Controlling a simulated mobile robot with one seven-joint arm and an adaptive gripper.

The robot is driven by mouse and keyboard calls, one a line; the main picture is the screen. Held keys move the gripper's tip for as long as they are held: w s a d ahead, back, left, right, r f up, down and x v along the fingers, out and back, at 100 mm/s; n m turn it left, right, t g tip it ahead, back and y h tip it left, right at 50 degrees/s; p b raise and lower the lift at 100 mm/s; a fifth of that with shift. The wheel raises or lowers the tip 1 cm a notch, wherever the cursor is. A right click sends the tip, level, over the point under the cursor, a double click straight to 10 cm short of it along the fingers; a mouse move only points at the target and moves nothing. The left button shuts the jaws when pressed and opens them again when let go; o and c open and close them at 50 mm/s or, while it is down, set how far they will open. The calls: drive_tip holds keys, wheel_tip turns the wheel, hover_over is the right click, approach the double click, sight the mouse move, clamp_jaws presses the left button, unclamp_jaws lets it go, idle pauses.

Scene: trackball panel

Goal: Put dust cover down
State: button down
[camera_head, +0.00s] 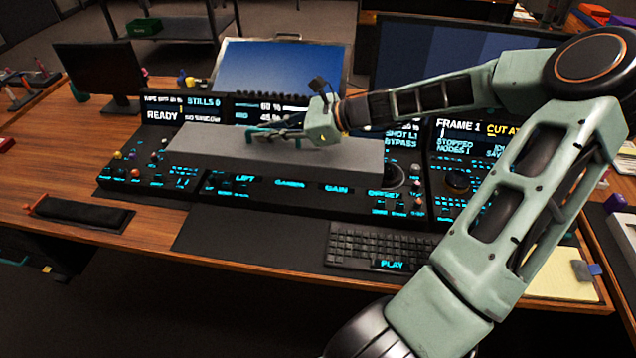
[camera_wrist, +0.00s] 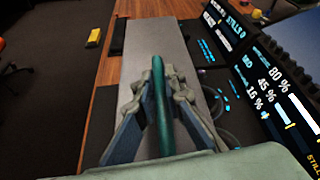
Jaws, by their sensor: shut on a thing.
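The dust cover (camera_head: 210,155) is a long grey slab over the middle of the control panel (camera_head: 225,188). It hides part of the panel, and its front edge slants slightly down to the right. In the wrist view the cover (camera_wrist: 152,36) runs away from me beneath the fingers. A teal bar handle (camera_wrist: 162,115) stands along its top. My gripper (camera_head: 272,136) is shut on this handle, with a finger on each side in the wrist view (camera_wrist: 160,92). A dark round part (camera_head: 391,174) shows beside the cover's right end. I cannot tell whether the cover touches the panel.
Lit screens (camera_head: 470,135) stand behind the panel, with a blue monitor (camera_head: 275,70) further back. A keyboard (camera_head: 375,247) and a dark padded rest (camera_head: 82,213) lie in front. My forearm passes over the right screens. Bare wood (camera_head: 60,170) shows at the left.

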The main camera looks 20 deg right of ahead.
drive_tip(key=shift+w+a+r+b, duration=0.15)
drive_tip(key=shift+w+r+b, duration=0.35)
drive_tip(key=shift+b, duration=0.15)
drive_tip(key=shift+w+a+r+b, duration=0.15)
drive_tip(key=shift+w+r+b, duration=0.2)
drive_tip(key=shift+w+b, duration=0.25)
drive_tip(key=shift+w+d+f+b, duration=0.25)
drive_tip(key=shift+d+f, duration=1.85)
drive_tip(key=shift+d, duration=0.2)
drive_tip(key=shift+w+d+f+b, duration=0.25)
drive_tip(key=shift+d+f+b, duration=0.05)
drive_tip(key=shift+d+f, duration=1.9)
drive_tip(key=shift+w+d+f+b, duration=0.25)
drive_tip(key=shift+d+f, duration=1.8)
drive_tip(key=shift+d, duration=0.3)
drive_tip(key=shift+f, duration=0.1)
drive_tip(key=c, duration=2)
unclamp_jaws()
drive_tip(key=v, duration=1.2)
drive_tip(key=shift+p, duration=0.4)
